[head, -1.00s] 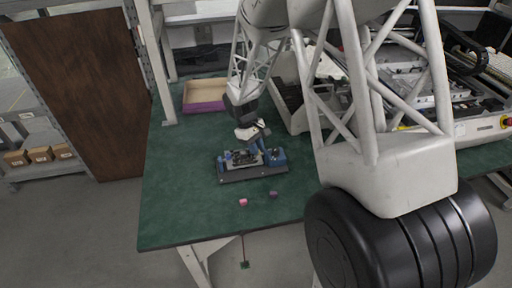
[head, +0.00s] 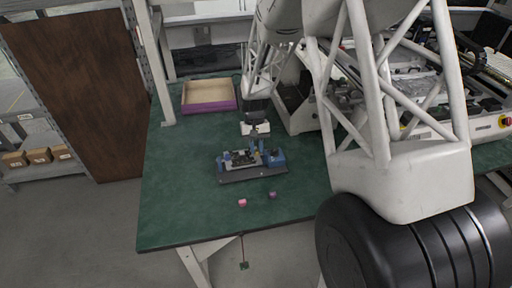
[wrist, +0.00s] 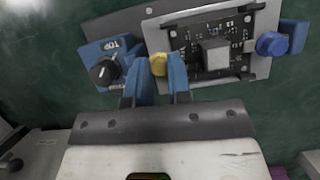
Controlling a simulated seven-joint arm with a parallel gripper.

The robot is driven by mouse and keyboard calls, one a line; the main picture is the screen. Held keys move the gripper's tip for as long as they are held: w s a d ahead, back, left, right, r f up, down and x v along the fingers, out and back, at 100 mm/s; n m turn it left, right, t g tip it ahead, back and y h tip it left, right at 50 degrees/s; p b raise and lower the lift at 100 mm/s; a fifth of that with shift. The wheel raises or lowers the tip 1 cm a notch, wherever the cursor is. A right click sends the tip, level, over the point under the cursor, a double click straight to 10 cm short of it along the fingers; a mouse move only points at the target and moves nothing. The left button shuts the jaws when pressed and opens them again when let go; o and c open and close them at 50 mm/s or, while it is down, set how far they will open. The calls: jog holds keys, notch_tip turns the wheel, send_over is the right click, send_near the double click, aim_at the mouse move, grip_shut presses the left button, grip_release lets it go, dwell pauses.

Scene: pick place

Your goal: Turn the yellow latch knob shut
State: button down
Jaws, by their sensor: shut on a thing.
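The yellow latch knob (wrist: 158,64) sits at the edge of the plate that carries the circuit board (wrist: 214,48) in the wrist view. My gripper (wrist: 160,74) is shut on the knob, with a blue finger on either side of it. The fingers hide part of the knob. In the head view my gripper (head: 257,147) reaches down to the fixture (head: 252,173), where the knob is too small to make out.
A blue block marked TOP with a black dial (wrist: 103,72) is left of the knob; a blue knob (wrist: 271,44) is at the plate's right. A pink cube (head: 242,203) and a purple cube (head: 272,195) lie in front. A shallow box (head: 209,108) stands behind.

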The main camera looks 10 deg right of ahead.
dwell(0.4)
jog(key=c, duration=1.3)
grip_release()
jog(key=shift+c, duration=0.2)
